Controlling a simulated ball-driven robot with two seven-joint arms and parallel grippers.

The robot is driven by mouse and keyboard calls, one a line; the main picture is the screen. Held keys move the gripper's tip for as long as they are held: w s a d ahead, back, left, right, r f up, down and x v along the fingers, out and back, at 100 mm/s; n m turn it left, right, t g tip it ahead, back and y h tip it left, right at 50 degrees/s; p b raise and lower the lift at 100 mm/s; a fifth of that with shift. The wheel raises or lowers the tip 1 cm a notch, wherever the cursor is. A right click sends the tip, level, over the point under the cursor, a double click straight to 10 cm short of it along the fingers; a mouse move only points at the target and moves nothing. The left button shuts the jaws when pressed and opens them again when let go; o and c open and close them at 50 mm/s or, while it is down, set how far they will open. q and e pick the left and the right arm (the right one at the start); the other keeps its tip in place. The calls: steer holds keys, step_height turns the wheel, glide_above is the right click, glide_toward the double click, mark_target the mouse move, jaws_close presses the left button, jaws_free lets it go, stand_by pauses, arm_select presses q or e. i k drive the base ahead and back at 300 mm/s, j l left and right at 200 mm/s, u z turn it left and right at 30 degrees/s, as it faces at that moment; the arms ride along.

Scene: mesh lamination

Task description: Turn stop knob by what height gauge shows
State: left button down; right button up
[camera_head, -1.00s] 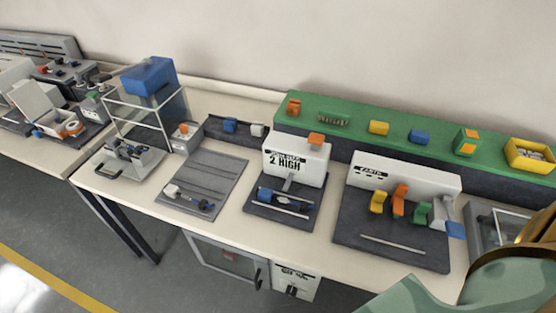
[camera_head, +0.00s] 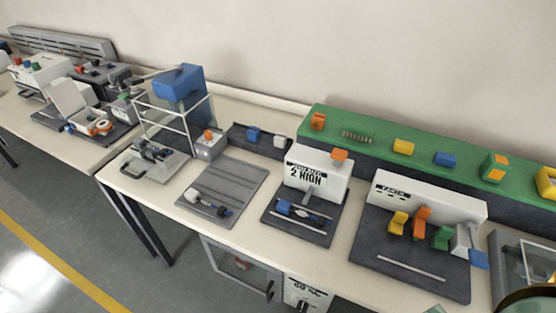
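A white gauge block (camera_head: 318,171) stands mid-bench with a black label whose larger line reads "2 HIGH"; its smaller top line is too small to read surely. An orange block (camera_head: 340,155) sits on its top edge. A dark plate (camera_head: 290,228) in front bears a blue and black part with a metal rod (camera_head: 305,224). A white panel under the bench (camera_head: 305,292) has a dark knob (camera_head: 303,305), cut by the bottom edge, under partly legible lettering. I cannot tell which control is the stop knob. Neither gripper shows; only a piece of my arm is at the lower right.
A second white block (camera_head: 428,197) has colored clips on a dark plate (camera_head: 400,276) at right. A green shelf (camera_head: 375,147) runs along the back. A blue-topped press (camera_head: 178,82) with a clear guard stands left. Grey floor (camera_head: 60,210) lies in front.

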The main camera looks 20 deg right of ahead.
mark_target(207, 133)
steer(key=j+z, duration=0.3)
steer(key=z, duration=0.15)
steer(key=i+j+z, duration=0.1)
steer(key=j+z, duration=0.2)
steer(key=z, duration=0.2)
steer(key=j+z, duration=0.3)
steer(key=z, duration=0.15)
steer(key=k, duration=0.05)
